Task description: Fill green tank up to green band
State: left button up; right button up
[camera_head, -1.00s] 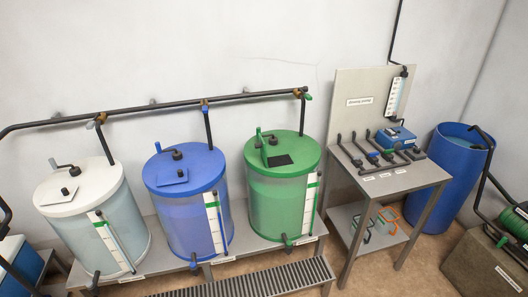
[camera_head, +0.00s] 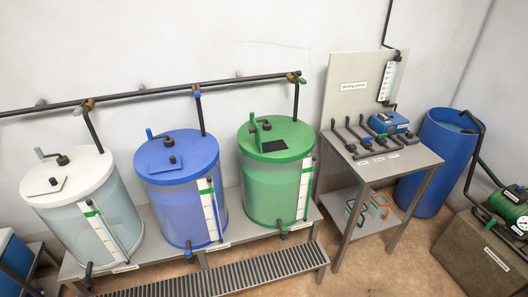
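The green tank (camera_head: 272,190) stands upright on the bench, right of the blue and white tanks. Its translucent wall is paler at the top and darker green below. A white scale strip (camera_head: 304,192) with a green band (camera_head: 308,170) runs down its right front; I cannot read the exact level against the band. A pipe with a green-handled valve (camera_head: 300,79) comes down behind the lid. A green-and-dark valve (camera_head: 283,225) sits at its foot. Neither of my grippers is in view.
The blue tank (camera_head: 170,210) and white tank (camera_head: 75,225) stand to the left.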

aim_at(302, 80)
jog(key=i+l+u, duration=0.3)
jog(key=i+l, duration=0.15)
jog(key=i, duration=0.25)
jog(key=i+l+u, duration=0.3)
jog(key=i+l, duration=0.25)
jog(key=i, duration=0.05)
